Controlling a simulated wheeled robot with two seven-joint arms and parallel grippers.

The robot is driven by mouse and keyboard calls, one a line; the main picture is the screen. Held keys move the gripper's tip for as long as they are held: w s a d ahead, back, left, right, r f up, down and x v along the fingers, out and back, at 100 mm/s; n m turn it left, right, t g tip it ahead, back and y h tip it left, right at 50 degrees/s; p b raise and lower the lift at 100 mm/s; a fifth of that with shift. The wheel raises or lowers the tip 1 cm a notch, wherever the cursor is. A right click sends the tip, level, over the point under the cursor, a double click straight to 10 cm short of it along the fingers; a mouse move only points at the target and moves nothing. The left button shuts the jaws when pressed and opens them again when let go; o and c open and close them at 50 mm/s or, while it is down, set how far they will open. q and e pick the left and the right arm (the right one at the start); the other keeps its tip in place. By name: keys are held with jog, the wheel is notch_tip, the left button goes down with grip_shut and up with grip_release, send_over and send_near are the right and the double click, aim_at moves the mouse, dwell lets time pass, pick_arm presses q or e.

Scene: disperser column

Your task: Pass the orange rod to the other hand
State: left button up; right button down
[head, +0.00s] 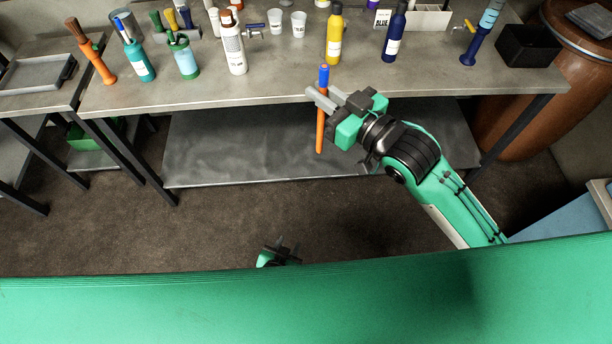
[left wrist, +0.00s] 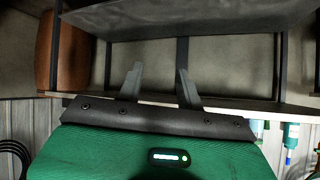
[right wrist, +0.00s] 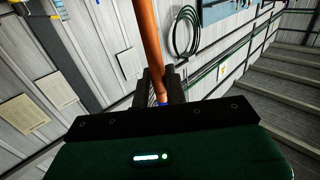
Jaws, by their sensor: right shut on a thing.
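The orange rod (head: 320,130) has a blue upper end and hangs nearly upright in front of the table edge in the head view. My right gripper (head: 320,97) is shut on it near the blue end. In the right wrist view the rod (right wrist: 150,45) runs up from between the fingers (right wrist: 160,88). My left gripper (head: 284,250) is low in the head view, apart from the rod and partly hidden by my green body. In the left wrist view its fingers (left wrist: 160,82) stand apart with nothing between them.
The grey table (head: 270,85) holds several bottles, including a yellow one (head: 334,38) and a dark blue one (head: 394,35), and white cups (head: 298,24). A lower shelf (head: 240,145) lies beneath. A brown barrel (head: 545,95) stands right. Floor between my grippers looks clear.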

pick_arm(q)
jog(key=w+d+r+t+h, duration=0.1)
jog(key=w+d+r+t, duration=0.15)
jog(key=r, duration=0.75)
jog(key=w+d+r+t+h, duration=0.1)
jog(key=d+r+t, duration=0.15)
jog(key=r, duration=0.75)
jog(key=n+t, duration=0.2)
send_near(320, 135)
jog(key=x, duration=1)
jog(key=shift+w+d, duration=0.2)
jog(key=shift+w, duration=0.15)
grip_shut()
pick_arm(e)
jog(key=c, duration=1.4)
grip_release()
jog(key=shift+o, duration=0.2)
